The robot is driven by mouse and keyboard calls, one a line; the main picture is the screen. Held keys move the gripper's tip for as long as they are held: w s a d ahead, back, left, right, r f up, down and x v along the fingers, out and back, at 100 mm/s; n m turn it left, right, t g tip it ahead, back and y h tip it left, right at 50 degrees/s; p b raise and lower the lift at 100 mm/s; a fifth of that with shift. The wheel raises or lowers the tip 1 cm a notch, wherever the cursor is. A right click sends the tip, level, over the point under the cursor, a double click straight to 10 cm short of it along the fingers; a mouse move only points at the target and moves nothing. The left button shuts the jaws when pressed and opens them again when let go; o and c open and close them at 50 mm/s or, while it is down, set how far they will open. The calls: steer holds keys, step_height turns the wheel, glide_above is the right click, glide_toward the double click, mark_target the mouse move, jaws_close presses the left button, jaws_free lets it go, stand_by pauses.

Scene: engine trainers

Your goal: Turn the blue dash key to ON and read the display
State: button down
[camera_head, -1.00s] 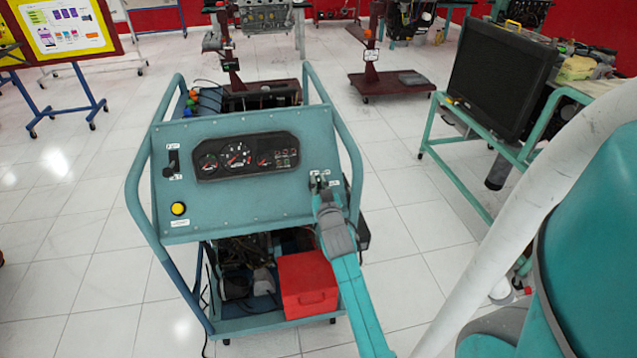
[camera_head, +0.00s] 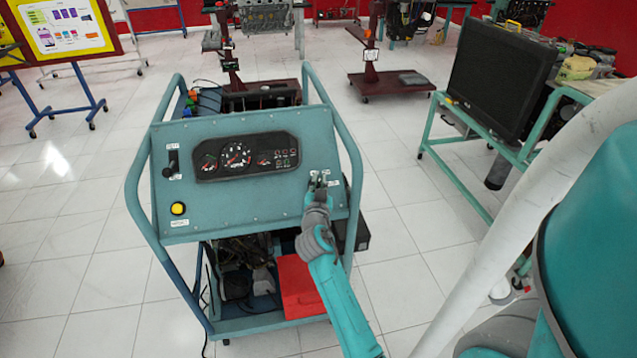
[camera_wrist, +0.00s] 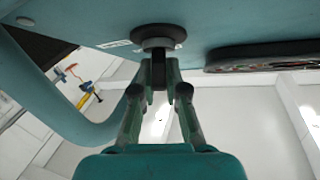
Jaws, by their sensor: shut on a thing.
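The dash panel (camera_head: 250,205) is a blue-green sloped plate on a wheeled frame. Its black gauge cluster (camera_head: 247,156) has round dials and a small display (camera_head: 285,159) with lit greenish digits, too small to read surely. My gripper (camera_head: 318,186) is at the panel's right side. In the wrist view my gripper (camera_wrist: 159,90) has its fingertips closed around the key (camera_wrist: 158,69), which looks dark there. The key sits in a round dark lock collar (camera_wrist: 158,37) on the panel. In the head view my gripper mostly hides the key, and its ON mark cannot be read.
A yellow button (camera_head: 178,208) and a black lever switch (camera_head: 173,162) are on the panel's left. Tubular side rails (camera_head: 345,135) flank the panel. A red box (camera_head: 297,285) sits on the shelf below, partly behind my arm. A black screen (camera_head: 497,80) stands on a right-hand bench.

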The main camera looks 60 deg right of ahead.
steer(key=m+g, duration=0.5)
steer(key=m, duration=0.1)
steer(key=shift+s+m+g, duration=0.1)
steer(key=shift+m+g, duration=0.2)
stand_by(0.4)
steer(key=c, duration=1.2)
jaws_free()
steer(key=v, duration=1.2)
steer(key=shift+f, duration=0.25)
